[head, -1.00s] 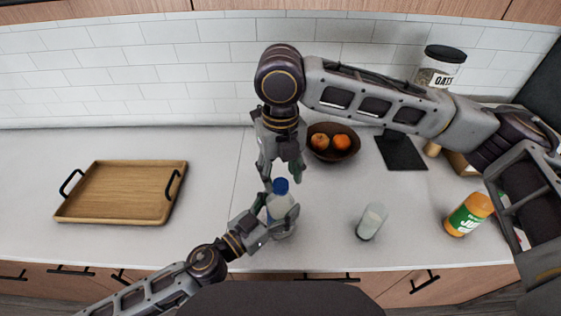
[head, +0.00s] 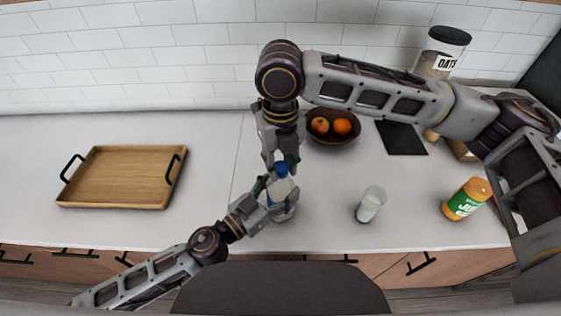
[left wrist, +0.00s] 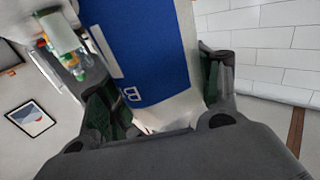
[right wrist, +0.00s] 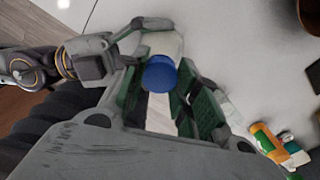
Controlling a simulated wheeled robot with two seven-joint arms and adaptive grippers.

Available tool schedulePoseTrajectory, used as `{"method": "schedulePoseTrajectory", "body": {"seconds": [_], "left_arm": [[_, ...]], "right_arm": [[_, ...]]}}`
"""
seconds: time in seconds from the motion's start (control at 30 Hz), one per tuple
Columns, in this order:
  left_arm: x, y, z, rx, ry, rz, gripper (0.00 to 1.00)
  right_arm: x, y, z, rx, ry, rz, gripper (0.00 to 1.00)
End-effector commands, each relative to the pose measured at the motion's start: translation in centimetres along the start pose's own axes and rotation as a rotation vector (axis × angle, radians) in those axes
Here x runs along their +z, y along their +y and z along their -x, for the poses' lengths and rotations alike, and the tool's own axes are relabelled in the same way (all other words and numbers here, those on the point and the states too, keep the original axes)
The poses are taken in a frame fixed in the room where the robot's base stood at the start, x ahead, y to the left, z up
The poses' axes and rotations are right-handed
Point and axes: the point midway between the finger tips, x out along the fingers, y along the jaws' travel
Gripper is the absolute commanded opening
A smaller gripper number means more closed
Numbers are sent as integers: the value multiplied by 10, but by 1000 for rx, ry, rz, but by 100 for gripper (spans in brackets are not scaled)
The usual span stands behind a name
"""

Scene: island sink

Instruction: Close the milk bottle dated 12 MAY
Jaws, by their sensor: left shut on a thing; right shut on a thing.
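A milk bottle (head: 284,193) with a blue cap (head: 281,170) stands upright on the counter, partly hidden by my grippers. My left gripper (head: 274,198) is shut on the bottle's body from the left. In the left wrist view the bottle's blue label (left wrist: 150,55) fills the space between the fingers; no date is readable. My right gripper (head: 281,162) points down from above and is shut on the blue cap, which also shows in the right wrist view (right wrist: 160,75). The cap sits at the bottle's mouth; I cannot tell how tightly.
A fruit bowl (head: 333,137), a dark board (head: 401,139) and an oats jar (head: 441,52) are behind. A wooden tray (head: 120,200) lies left, with clear counter between it and the bottle.

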Motion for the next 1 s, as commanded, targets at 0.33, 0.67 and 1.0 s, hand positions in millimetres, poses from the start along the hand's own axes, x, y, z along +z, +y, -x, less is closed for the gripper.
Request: {"method": "schedulePoseTrajectory", "body": {"seconds": [0.33, 0.67, 1.0], "left_arm": [[0, 0, 0, 0, 0, 0, 0], [0, 0, 0, 0, 0, 0, 0], [0, 0, 0, 0, 0, 0, 0]], "right_arm": [[0, 0, 0, 0, -1, -80, 1], [0, 0, 0, 1, 1, -349, 1], [0, 1, 0, 2, 1, -634, 1]]}}
